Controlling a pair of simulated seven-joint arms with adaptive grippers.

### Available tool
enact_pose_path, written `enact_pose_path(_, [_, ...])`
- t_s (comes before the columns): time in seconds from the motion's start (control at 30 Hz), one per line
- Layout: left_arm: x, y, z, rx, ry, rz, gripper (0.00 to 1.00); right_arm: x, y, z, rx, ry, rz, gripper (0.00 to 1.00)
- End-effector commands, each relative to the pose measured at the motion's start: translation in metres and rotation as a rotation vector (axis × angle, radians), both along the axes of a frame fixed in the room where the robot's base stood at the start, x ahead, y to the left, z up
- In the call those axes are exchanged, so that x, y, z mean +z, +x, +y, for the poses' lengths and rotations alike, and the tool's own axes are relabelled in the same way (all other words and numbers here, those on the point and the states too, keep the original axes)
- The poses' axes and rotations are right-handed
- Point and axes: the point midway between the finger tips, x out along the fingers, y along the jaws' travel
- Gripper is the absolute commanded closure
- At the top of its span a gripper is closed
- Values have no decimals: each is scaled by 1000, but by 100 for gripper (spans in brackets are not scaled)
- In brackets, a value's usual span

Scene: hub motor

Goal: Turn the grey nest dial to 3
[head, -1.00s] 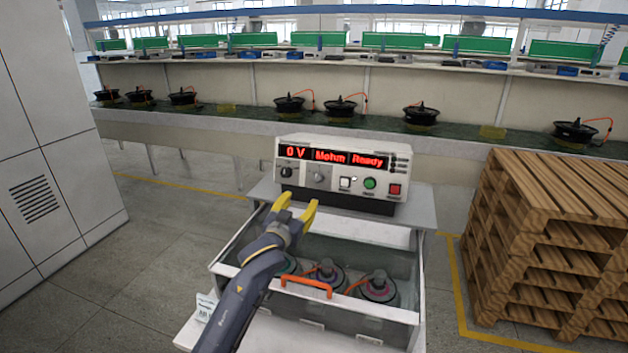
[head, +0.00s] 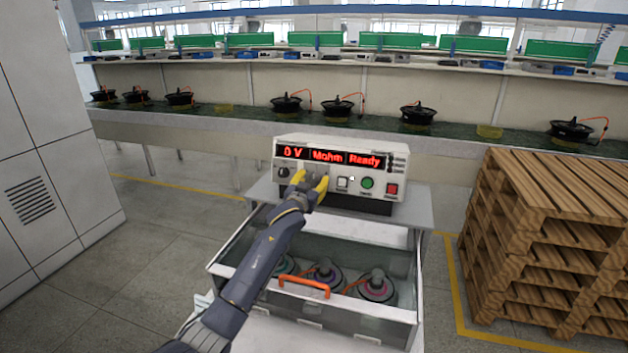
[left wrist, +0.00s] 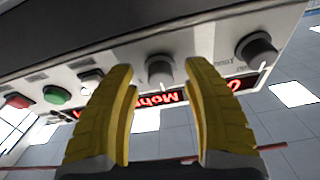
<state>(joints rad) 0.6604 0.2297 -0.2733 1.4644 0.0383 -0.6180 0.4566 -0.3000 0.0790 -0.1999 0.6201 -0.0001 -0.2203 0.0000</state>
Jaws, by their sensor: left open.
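The grey nest dial (left wrist: 159,69) is on the front panel of the white tester (head: 375,188). In the left wrist view it shows between the two yellow fingertips of my left gripper (head: 311,181). The gripper is open, with a fingertip on either side of the dial in that view and gaps visible. I cannot tell whether the tips reach around the dial or stop just short of it. In the head view the fingers mostly cover this dial. Its pointer setting is too small to read. My right gripper is not in view.
A black dial (head: 283,172) sits left of the grey one. White, green (head: 367,183) and red (head: 391,188) buttons are to the right. Below is a clear box with motors and an orange handle (head: 304,286). Wooden pallets (head: 550,240) stand at the right.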

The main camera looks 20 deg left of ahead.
Motion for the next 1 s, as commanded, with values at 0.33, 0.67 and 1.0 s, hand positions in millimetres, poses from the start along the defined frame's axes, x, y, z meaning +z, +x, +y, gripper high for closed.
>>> enact_pose_path(0.33, [0,12,0,0,0,0,50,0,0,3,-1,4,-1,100])
enact_pose_path(0.67, [0,11,0,0,-1,0,58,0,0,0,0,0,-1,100])
enact_pose_path(1.0, [0,11,0,0,0,0,97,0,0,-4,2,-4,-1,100])
